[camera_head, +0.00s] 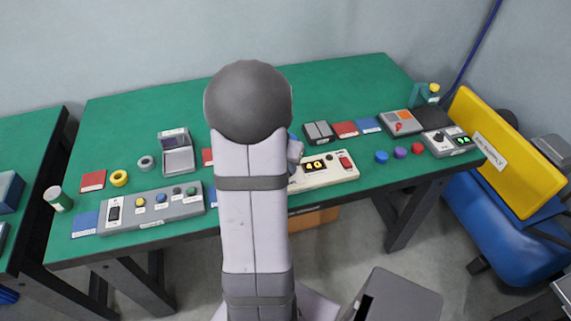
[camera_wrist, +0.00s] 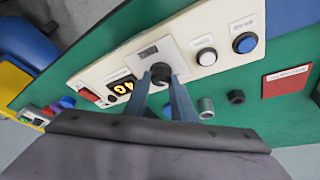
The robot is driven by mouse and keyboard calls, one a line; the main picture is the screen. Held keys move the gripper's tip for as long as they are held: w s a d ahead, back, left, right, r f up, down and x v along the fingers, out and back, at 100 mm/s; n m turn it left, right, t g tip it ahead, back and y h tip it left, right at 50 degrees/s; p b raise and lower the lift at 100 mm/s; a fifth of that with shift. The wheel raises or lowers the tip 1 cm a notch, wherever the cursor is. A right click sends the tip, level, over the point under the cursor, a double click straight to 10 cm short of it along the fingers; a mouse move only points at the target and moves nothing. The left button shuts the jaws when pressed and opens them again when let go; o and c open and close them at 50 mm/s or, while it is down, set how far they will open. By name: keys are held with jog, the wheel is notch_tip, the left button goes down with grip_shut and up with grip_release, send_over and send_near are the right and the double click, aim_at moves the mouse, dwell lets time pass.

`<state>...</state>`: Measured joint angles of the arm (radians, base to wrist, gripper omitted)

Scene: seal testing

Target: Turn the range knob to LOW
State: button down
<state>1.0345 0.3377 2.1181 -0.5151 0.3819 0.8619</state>
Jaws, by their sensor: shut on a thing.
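In the wrist view my gripper (camera_wrist: 160,79) is shut on a small dark knob (camera_wrist: 160,71), with one blue-grey finger on each side. The knob sits on a pale plate of a cream instrument panel (camera_wrist: 192,28). Where the knob's pointer stands is hidden or too small to read. A lit yellow display (camera_wrist: 122,88) is beside it on the panel. In the head view the right part of the cream panel (camera_head: 336,176) and its display (camera_head: 314,166) show.
On the panel, a white button (camera_wrist: 206,55) and a blue button (camera_wrist: 244,43) are close to my fingers, and a red switch (camera_wrist: 90,97) is beyond the display. A grey control box (camera_head: 155,224) is at the left.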

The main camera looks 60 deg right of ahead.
dwell(0.3)
jog(key=c, duration=1.5)
grip_release()
jog(key=shift+v, duration=3.75)
